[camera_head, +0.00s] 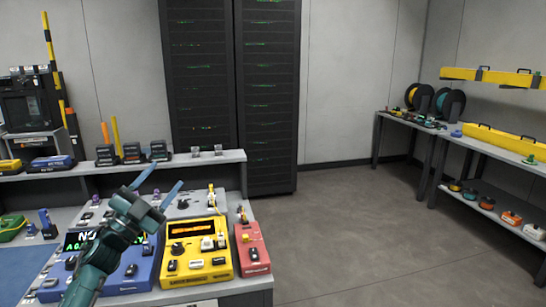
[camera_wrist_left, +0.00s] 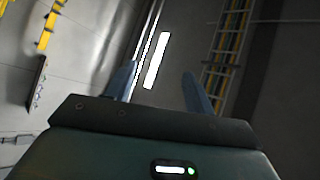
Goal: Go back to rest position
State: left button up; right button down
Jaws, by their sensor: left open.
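My left gripper (camera_head: 157,185) is raised above the workbench at the lower left of the head view, its two blue fingers spread and pointing up. Nothing is between the fingers. In the left wrist view the open fingers (camera_wrist_left: 160,85) point toward a bright strip light. My left arm covers part of a blue device (camera_head: 131,272) with a dark display. A yellow device (camera_head: 222,264) with an orange display stands to the right of the arm, and a red box (camera_head: 254,258) stands beside it. My right gripper is not in the head view.
A raised shelf (camera_head: 100,168) with several small dark devices runs behind the bench. Black server racks (camera_head: 268,110) stand at the back. Side tables (camera_head: 470,150) with black reels and yellow cases line the right wall. The floor (camera_head: 370,220) between is clear.

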pick_arm(q)
jog(key=w+a+f+n+g+y, duration=0.45)
jog(key=a+f+n+y, duration=0.65)
jog(key=n+y, duration=0.35)
jog(key=s+d+f+m+h, duration=0.1)
jog(key=s+d+f, duration=0.3)
jog(key=f, duration=0.2)
jog(key=s+d+f+h, duration=0.1)
jog(key=s+d+f, duration=0.25)
jog(key=f, duration=0.35)
jog(key=s+d+f+g+h, duration=0.1)
jog(key=s+d+f, duration=0.3)
jog(key=s, duration=0.6)
jog(key=s+d+f+g+h, duration=0.1)
jog(key=s+d+f, duration=0.3)
jog(key=s, duration=0.7)
jog(key=s+d+f+g+h, duration=0.1)
jog(key=s+d+f+g, duration=0.2)
jog(key=s, duration=0.7)
jog(key=d+f, duration=0.2)
jog(key=d, duration=0.1)
jog(key=shift+s, duration=0.25)
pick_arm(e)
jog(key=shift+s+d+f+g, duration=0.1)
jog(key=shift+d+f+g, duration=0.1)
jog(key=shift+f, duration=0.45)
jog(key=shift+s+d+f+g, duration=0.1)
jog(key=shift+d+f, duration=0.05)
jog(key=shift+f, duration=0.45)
